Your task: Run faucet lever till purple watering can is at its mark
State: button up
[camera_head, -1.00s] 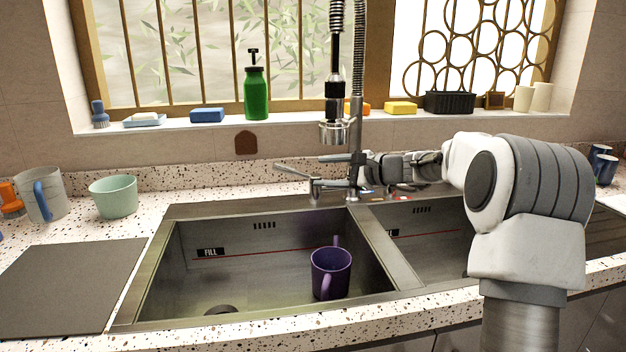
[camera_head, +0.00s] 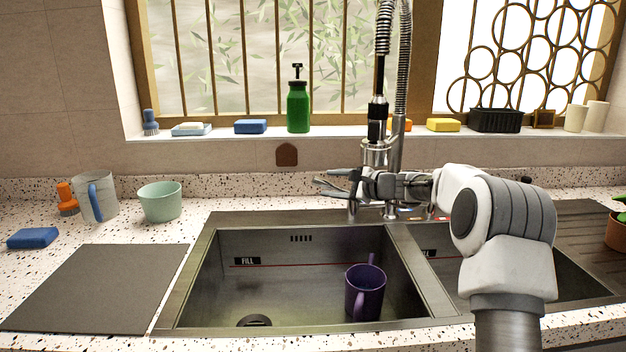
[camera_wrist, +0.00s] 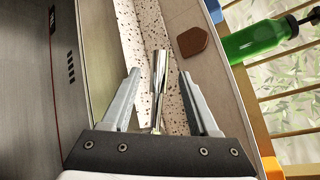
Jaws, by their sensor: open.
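The purple watering can (camera_head: 364,294) stands upright on the floor of the left sink basin, toward its right side. A red line marked FILL (camera_head: 247,261) runs along the basin's back wall. No water stream is visible. My gripper (camera_head: 328,182) is behind the basin, just left of the faucet (camera_head: 397,155). In the wrist view, my gripper (camera_wrist: 159,74) is open, with the metal faucet lever (camera_wrist: 158,92) between its two fingers and a visible gap on each side. In the head view, my fingers largely hide the lever.
The spray head (camera_head: 376,152) hangs just above my wrist. The sill holds a green bottle (camera_head: 298,108), sponges and a black basket (camera_head: 495,120). A mint bowl (camera_head: 160,202), grey jug (camera_head: 96,198) and grey board (camera_head: 98,288) sit left of the sink. A potted plant (camera_head: 617,232) stands at right.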

aim_at(316, 182)
jog(key=p+x, duration=0.2)
jog(key=x, duration=0.4)
jog(key=shift+p, duration=0.35)
jog(key=shift+p+x, duration=0.35)
jog(key=shift+x, duration=0.5)
grip_shut()
